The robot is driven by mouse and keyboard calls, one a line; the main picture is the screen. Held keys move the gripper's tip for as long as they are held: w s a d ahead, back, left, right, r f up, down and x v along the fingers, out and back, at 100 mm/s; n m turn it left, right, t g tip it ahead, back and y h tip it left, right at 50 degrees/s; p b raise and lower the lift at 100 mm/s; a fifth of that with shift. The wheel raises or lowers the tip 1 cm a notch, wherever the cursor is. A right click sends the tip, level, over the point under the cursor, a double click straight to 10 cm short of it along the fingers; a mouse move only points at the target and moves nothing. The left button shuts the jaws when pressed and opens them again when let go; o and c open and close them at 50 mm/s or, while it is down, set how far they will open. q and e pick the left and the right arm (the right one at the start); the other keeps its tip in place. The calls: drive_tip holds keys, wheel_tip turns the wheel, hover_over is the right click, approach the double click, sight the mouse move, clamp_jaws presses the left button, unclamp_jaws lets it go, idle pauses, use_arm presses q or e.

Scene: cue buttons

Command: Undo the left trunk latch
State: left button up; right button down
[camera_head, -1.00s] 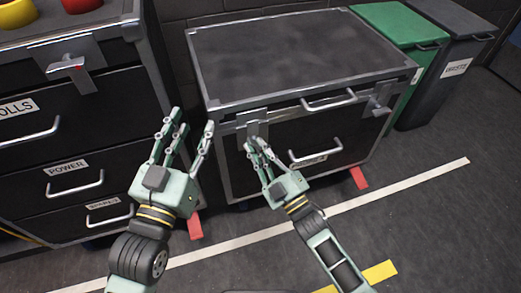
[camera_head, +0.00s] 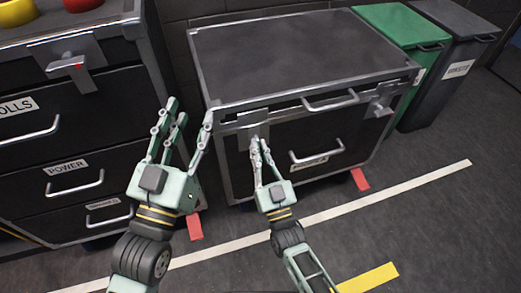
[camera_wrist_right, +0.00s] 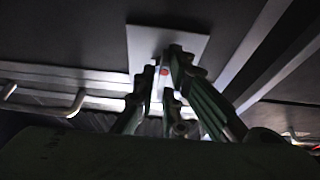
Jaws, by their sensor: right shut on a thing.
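The black trunk (camera_head: 310,55) with metal edges stands in the middle of the head view. Its left latch (camera_head: 250,120) is a metal plate with a handle on the upper front. My right gripper (camera_head: 259,143) is shut on the latch handle, its fingers pointing up at the front face. In the right wrist view, the pale latch plate (camera_wrist_right: 150,40) shows behind the fingers (camera_wrist_right: 170,90), with a small red mark between them. The fingers hide much of the handle. My left gripper (camera_head: 190,115) is open and empty, left of the trunk's front corner.
The trunk's right latch (camera_head: 380,103) and front handles (camera_head: 330,101) stick out. A dark drawer cabinet (camera_head: 60,130) stands at left. Green (camera_head: 398,25) and grey (camera_head: 455,50) bins stand at right. The floor in front is mostly clear.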

drive_tip(key=shift+s+a+f, duration=0.1)
drive_tip(key=shift+a+f, duration=0.05)
drive_tip(key=shift+a, duration=0.2)
drive_tip(key=c, duration=2)
unclamp_jaws()
drive_tip(key=shift+o, duration=0.4)
drive_tip(key=v, duration=1.1)
drive_tip(key=shift+s, duration=0.35)
drive_tip(key=shift+d, duration=0.15)
